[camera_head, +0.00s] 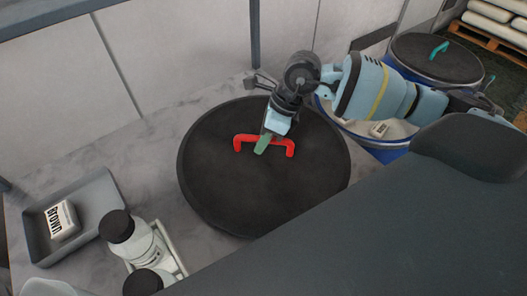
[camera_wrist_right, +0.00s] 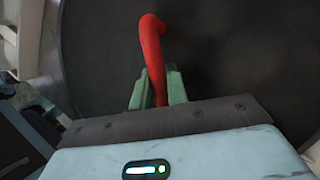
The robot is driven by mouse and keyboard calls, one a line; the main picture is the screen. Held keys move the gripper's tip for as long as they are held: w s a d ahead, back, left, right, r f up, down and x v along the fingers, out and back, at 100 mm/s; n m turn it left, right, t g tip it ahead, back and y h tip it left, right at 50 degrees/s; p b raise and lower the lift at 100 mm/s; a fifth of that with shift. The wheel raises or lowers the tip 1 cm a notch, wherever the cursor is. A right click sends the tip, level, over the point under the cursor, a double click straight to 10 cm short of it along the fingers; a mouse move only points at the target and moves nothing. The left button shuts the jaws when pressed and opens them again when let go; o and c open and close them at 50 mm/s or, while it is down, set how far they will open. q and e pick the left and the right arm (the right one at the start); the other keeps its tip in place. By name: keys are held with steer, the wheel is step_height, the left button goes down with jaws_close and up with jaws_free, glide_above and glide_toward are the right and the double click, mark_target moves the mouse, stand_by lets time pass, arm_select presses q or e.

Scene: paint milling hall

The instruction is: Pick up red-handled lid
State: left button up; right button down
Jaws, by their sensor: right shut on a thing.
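The red-handled lid (camera_head: 225,190) is a large round black disc lying on the grey worktop in the head view. Its red handle (camera_head: 245,138) rises from the middle of the disc. My right gripper (camera_head: 263,145) reaches in from the right, with its green fingers on the handle. In the right wrist view, the red handle (camera_wrist_right: 152,45) runs between the two green fingers of my right gripper (camera_wrist_right: 158,88), which is shut on it. The dark lid surface (camera_wrist_right: 230,60) fills the background there. My left gripper is not in view.
A grey tray (camera_head: 111,190) with a box labelled Brown (camera_head: 62,221) is at the left. Black-capped white bottles (camera_head: 140,245) stand at the lower left. Blue drums are at the right, one under a black lid with a teal handle (camera_head: 439,50). A wall runs behind.

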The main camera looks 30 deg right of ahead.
steer(key=shift+r, duration=0.15)
step_height(320, 180, up, 10)
steer(key=shift+f, duration=0.1)
stand_by(0.6)
stand_by(0.8)
